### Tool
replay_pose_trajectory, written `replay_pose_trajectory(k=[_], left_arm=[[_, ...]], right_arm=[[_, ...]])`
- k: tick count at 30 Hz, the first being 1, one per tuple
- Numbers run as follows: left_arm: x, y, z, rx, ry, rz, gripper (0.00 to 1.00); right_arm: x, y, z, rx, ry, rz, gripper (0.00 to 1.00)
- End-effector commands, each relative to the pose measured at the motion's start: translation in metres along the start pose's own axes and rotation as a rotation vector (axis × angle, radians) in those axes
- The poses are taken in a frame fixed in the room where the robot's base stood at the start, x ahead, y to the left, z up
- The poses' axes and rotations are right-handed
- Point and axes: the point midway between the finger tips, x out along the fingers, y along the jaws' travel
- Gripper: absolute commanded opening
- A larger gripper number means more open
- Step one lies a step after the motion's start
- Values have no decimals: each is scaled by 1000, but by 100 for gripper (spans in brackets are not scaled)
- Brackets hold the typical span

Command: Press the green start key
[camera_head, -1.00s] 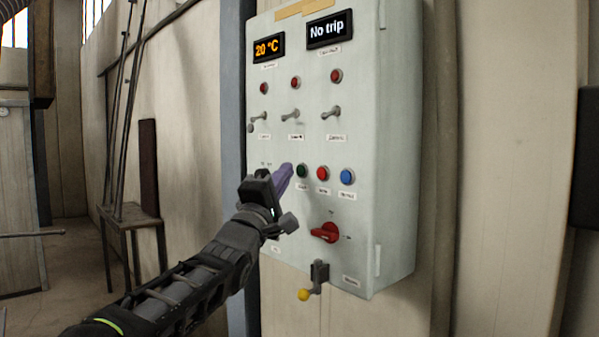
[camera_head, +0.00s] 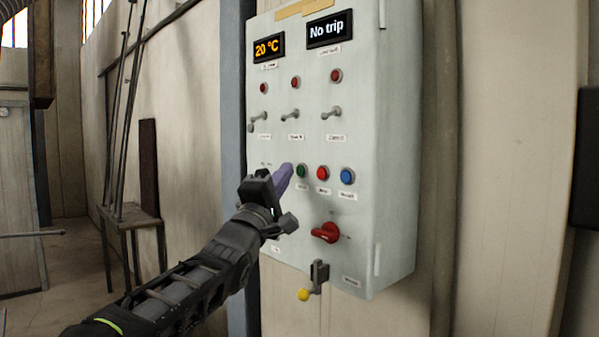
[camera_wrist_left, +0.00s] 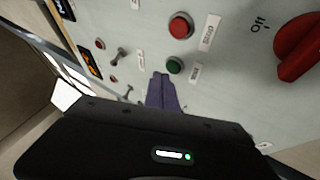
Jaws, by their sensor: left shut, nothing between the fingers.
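The green start key (camera_head: 302,171) is a round push button on the pale grey control panel (camera_head: 390,200). It stands left of a red button (camera_head: 322,173) and a blue button (camera_head: 347,177). My left gripper (camera_head: 286,168) is shut and empty, its purple fingertips just left of the green key in the head view. In the left wrist view the green key (camera_wrist_left: 174,65) shows just beyond the fingertips (camera_wrist_left: 160,76), slightly to their right. I cannot tell whether the tips touch the panel. My right gripper is not in view.
The panel also carries a red rotary switch (camera_head: 325,233), a yellow-knobbed lever (camera_head: 304,294), toggle switches (camera_head: 331,113) and small red lamps (camera_head: 336,76). Its displays read 20 °C (camera_head: 268,47) and No trip (camera_head: 328,28). A small stand with rods (camera_head: 130,215) is at the left.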

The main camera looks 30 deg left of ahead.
Motion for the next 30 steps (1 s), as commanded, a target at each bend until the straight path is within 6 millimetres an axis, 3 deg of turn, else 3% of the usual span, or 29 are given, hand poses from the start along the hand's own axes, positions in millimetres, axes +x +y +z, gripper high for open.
replay_pose_trajectory(k=[30], left_arm=[[8,-4,4,0,0,0,0]], right_arm=[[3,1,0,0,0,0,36]])
